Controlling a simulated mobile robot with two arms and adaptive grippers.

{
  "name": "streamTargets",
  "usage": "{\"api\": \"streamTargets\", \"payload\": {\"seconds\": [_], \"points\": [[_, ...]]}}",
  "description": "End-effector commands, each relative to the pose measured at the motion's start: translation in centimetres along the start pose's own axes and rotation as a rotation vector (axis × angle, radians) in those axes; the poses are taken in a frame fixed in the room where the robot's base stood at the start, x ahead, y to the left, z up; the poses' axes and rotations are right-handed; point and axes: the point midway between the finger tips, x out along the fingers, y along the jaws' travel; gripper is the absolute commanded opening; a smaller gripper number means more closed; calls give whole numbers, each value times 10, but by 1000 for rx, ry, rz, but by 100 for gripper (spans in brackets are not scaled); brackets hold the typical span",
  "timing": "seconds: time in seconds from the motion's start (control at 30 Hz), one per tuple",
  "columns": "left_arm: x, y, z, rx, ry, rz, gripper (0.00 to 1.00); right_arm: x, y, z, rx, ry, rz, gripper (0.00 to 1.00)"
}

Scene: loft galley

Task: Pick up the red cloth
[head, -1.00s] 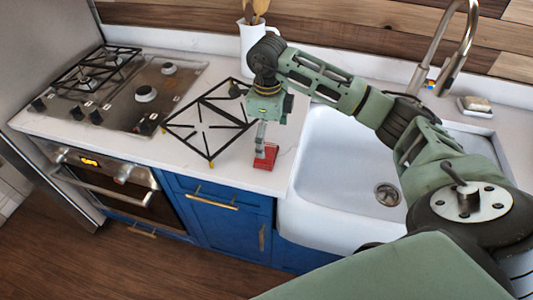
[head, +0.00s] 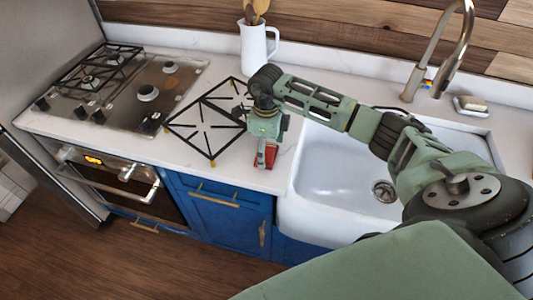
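The red cloth (head: 271,154) is a small folded red piece on the white counter, just left of the sink. My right gripper (head: 265,160) is directly over it, pointing down, with its fingers at the cloth and covering part of it. The fingers are small in this view, and I cannot tell whether they are open or closed on the cloth. My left gripper is not in view.
A loose black burner grate (head: 210,122) lies on the counter just left of the gripper, beside the gas hob (head: 130,100). The white sink (head: 335,185) is to the right. A white jug (head: 256,47) with wooden utensils stands behind. A tall faucet (head: 436,60) rises behind the sink.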

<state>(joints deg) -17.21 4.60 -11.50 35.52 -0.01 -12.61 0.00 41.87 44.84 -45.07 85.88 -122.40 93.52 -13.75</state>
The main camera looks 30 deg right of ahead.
Motion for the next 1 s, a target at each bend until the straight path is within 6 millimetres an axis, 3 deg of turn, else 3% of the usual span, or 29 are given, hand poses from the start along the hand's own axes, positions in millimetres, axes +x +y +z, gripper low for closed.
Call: {"api": "streamTargets", "payload": {"seconds": [0.3,0.67,0.83,1.0], "points": [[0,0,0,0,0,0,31,0,0,0,0,0,0,49],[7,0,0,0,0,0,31,-9,-1,1,0,-3,-1,49],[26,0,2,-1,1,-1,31,-37,-2,1,-1,-6,-5,49],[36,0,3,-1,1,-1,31,-56,21,-25,-2,-2,-3,49]]}}
